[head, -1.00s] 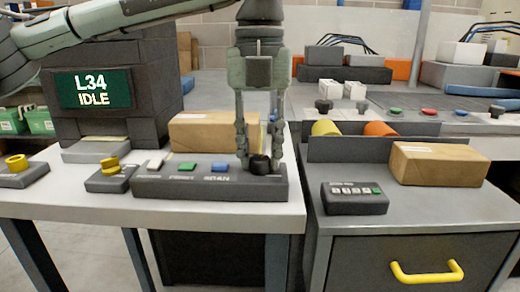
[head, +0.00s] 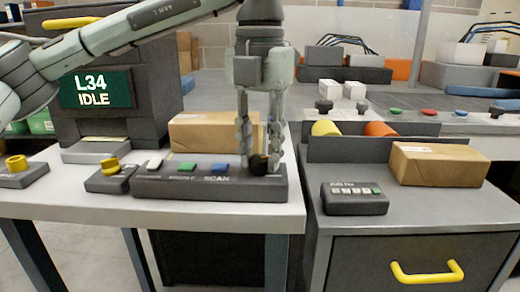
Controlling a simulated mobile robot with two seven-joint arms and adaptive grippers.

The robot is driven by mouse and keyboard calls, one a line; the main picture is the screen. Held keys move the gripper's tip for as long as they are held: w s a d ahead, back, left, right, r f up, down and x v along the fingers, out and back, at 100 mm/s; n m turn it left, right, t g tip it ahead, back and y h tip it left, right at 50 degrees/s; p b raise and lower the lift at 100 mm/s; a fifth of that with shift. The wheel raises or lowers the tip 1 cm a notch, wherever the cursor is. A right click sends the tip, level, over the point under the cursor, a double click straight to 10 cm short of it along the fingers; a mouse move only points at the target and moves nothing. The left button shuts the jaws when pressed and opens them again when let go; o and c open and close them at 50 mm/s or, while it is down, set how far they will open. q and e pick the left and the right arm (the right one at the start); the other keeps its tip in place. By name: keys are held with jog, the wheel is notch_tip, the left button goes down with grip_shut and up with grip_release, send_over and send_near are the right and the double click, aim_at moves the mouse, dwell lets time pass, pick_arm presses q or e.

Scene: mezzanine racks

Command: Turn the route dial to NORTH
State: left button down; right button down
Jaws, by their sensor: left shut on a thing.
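A dark control panel (head: 198,186) lies on the white table, with a white, a green and a blue button in a row. A black round dial (head: 259,164) sits at the panel's right end; its pointer and markings are too small or hidden to read. My left gripper (head: 258,160) comes down from above and is shut on this black dial, one finger on each side. The fingers hide part of it. A display (head: 96,89) at the left reads "L34 IDLE". My right gripper is not in view.
A yellow-topped knob box (head: 111,177) stands left of the panel, with another at the far left. A cardboard parcel (head: 212,132) is close behind the panel. A keypad box (head: 354,198) and another parcel (head: 438,164) sit on the right-hand cabinet.

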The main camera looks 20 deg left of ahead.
aim_at(260, 159)
pick_arm(q)
jog(key=shift+m, duration=2.2)
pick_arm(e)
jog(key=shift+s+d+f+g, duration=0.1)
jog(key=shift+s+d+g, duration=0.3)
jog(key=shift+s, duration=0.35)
pick_arm(q)
jog(key=c, duration=1.2)
grip_release()
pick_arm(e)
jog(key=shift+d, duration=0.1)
pick_arm(q)
jog(key=shift+r, duration=0.1)
notch_tip(260, 159, up, 12)
jog(key=shift+f, duration=0.1)
